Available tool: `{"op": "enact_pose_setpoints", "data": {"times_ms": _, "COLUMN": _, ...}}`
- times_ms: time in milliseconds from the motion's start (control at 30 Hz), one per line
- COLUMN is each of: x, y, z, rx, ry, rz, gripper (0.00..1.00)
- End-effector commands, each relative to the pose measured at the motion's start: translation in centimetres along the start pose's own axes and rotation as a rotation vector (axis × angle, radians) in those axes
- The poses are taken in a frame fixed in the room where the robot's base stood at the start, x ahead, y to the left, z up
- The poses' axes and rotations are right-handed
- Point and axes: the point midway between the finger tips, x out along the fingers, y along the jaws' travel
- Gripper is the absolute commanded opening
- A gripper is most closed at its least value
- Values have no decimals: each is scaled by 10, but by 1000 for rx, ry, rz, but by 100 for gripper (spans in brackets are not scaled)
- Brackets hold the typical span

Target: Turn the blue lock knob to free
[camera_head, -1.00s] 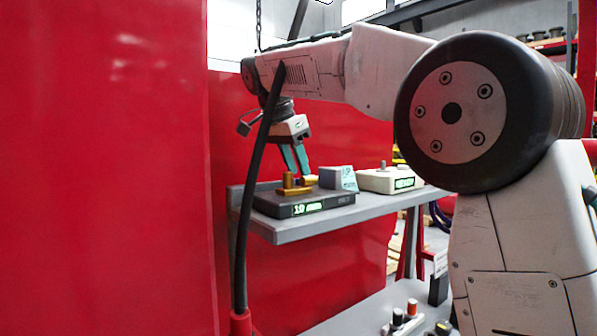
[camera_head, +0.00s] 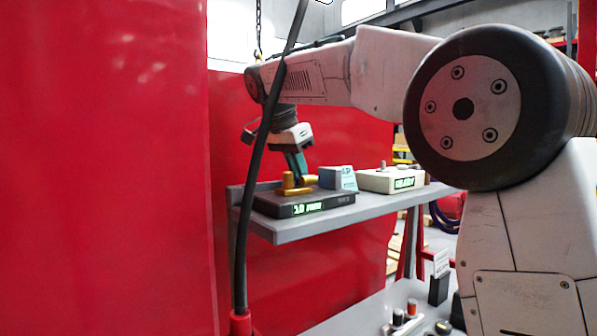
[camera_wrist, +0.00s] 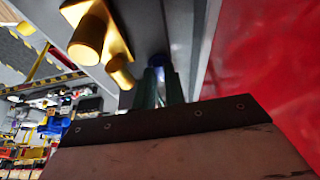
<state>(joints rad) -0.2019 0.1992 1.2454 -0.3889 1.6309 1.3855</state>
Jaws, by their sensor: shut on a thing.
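My gripper (camera_head: 300,176) points down at the brass fitting on a black box on the shelf. Its teal fingers are closed together. In the wrist view the fingertips (camera_wrist: 161,74) meet around a small bluish part, which looks like the blue lock knob (camera_wrist: 158,61); the fingers hide most of it, and its turned position cannot be read. The brass fitting (camera_head: 289,187) stands close beside the fingers. Its two round brass posts also show in the wrist view (camera_wrist: 88,38), left of the fingers. The black box (camera_head: 322,205) has a green lit display.
A grey-blue block (camera_head: 338,178) with a label stands right of the fitting. A pale box (camera_head: 391,180) with a green display is farther right on the grey shelf (camera_head: 375,207). A black cable (camera_head: 253,170) hangs in front. A red panel (camera_head: 110,170) fills the left.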

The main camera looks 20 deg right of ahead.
Motion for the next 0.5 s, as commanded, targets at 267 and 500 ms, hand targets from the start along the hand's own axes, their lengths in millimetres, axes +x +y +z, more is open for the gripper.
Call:
{"op": "enact_pose_setpoints", "data": {"times_ms": 267, "x": 0, "y": 2, "z": -1, "rx": -151, "ry": 1, "rz": -65, "gripper": 0}}
{"op": "enact_pose_setpoints", "data": {"times_ms": 500, "x": 0, "y": 4, "z": -1, "rx": -355, "ry": 1, "rz": -149, "gripper": 0}}
